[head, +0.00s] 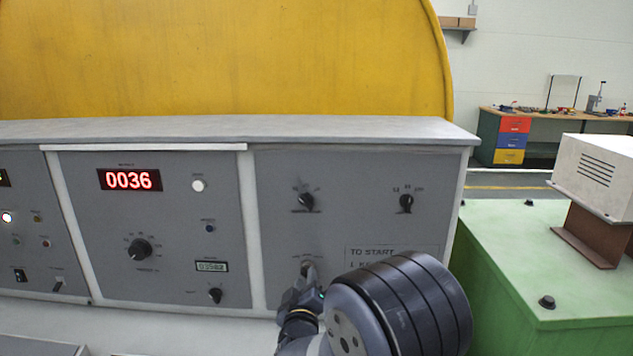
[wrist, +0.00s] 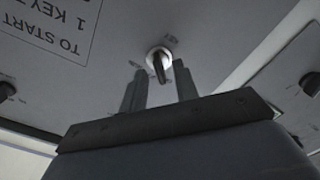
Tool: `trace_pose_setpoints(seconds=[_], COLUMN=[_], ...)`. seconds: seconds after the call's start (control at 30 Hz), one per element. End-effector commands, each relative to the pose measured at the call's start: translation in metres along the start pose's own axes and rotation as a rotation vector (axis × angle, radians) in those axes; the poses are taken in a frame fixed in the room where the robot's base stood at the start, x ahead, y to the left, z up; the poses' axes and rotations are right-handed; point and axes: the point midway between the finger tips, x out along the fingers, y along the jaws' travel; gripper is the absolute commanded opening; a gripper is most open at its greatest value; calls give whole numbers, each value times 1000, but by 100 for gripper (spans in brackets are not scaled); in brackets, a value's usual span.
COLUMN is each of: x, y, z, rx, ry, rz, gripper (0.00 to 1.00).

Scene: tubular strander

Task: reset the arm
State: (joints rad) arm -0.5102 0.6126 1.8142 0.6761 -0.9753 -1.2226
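My gripper (head: 303,291) is in front of the lower part of the grey panel's right section in the head view. In the wrist view its two fingers (wrist: 159,88) stand apart with a gap between them. A small dark key or knob on a pale round collar (wrist: 159,60) lies just beyond the fingertips, in line with the gap. Whether the fingers touch it I cannot tell. In the head view the same switch (head: 307,267) is partly covered by my gripper. My dark wrist hides the panel's lower right corner.
The grey control panel (head: 218,165) carries a red display (head: 130,180) reading 0036 and several knobs. A "TO START" label (head: 391,252) is partly hidden by my arm. A green cabinet (head: 500,262) with a white box (head: 597,172) stands at right. A yellow guard (head: 220,60) rises behind.

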Motion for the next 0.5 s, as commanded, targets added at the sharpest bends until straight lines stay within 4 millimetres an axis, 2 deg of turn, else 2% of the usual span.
trace_pose_setpoints(seconds=[0.1,0.23,0.5], x=[17,29,27], y=[1,1,0], z=[0,0,0], rx=[0,0,35], ry=[-1,-1,0], rz=[1,1,0], gripper=[29,29,29])
